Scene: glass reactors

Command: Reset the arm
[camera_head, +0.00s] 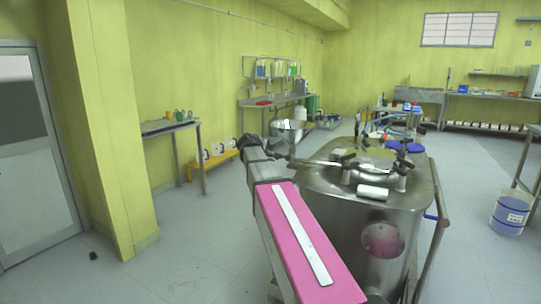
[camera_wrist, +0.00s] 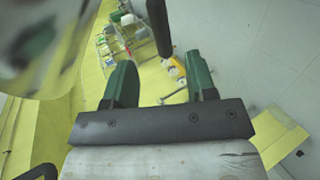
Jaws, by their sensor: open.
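My arm reaches forward from the bottom of the head view, a pink link with a white strip along its top. Its far end is dark and sits left of the steel reactor, near a steel funnel-shaped vessel. I cannot make out the fingers in the head view. In the wrist view my gripper (camera_wrist: 161,78) shows two green fingers standing well apart with nothing between them. The gripper is open and empty. Floor, yellow wall and distant bench items show beyond the fingers.
The steel reactor (camera_head: 386,233) stands close to the right of my arm, with fittings and a white cylinder (camera_head: 373,192) on its lid. A side table (camera_head: 171,124) stands against the left wall. A blue-white drum (camera_head: 509,214) is at right.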

